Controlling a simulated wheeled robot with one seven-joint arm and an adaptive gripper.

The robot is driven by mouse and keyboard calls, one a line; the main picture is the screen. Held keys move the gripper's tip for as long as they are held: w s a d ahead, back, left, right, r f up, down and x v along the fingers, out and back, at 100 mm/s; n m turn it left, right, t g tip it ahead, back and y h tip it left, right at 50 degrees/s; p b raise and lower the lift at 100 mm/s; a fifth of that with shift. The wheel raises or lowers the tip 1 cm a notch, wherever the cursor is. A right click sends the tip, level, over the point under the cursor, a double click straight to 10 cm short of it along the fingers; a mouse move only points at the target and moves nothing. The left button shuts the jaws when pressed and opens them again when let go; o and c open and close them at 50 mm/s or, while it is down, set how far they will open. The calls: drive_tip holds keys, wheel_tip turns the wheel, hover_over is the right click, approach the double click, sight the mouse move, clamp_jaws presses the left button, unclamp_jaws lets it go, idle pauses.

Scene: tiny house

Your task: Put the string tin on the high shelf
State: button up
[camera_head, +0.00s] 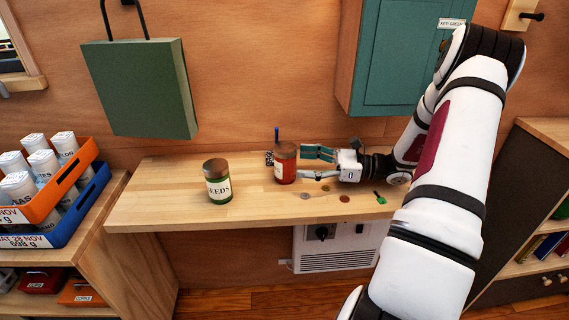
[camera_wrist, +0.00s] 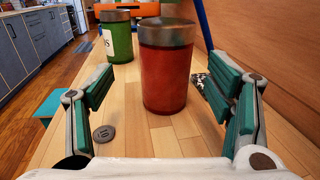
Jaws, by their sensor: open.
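A red tin (camera_head: 285,168) with a brown metal lid stands upright on the wooden wall counter (camera_head: 150,207). It has a pale label at its left side, too little of it in view to read. My gripper (camera_head: 309,164) is open at the tin's right, low over the counter and pointing left. In the wrist view the red tin (camera_wrist: 166,75) stands ahead in the gap between the fingertips, with room on both sides. A green tin (camera_head: 219,188), its label ending in "EEDS", stands further left. I cannot make out a high shelf.
Coins (camera_head: 305,195) and a green-tagged key (camera_head: 379,197) lie on the counter in front of my gripper. A blue pen stands behind the red tin. A teal cupboard (camera_head: 405,65) hangs above. Orange and blue crates (camera_head: 70,185) of white canisters stand left.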

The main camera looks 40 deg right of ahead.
sight(285, 157)
drive_tip(key=shift+w+d+f+x, duration=0.1)
drive_tip(key=shift+f+x, duration=0.05)
drive_tip(key=shift+x, duration=0.85)
drive_tip(key=shift+w+d+f+x, duration=0.1)
drive_tip(key=shift+x, duration=0.9)
drive_tip(key=shift+w+d+f+x, duration=0.1)
drive_tip(key=shift+f+x, duration=0.05)
drive_tip(key=shift+x, duration=0.8)
drive_tip(key=c, duration=1.6)
drive_tip(key=shift+s+r+p, duration=0.1)
drive_tip(key=shift+r+p, duration=0.2)
drive_tip(key=shift+r, duration=0.25)
drive_tip(key=shift+r, duration=0.25)
drive_tip(key=shift+a, duration=0.1)
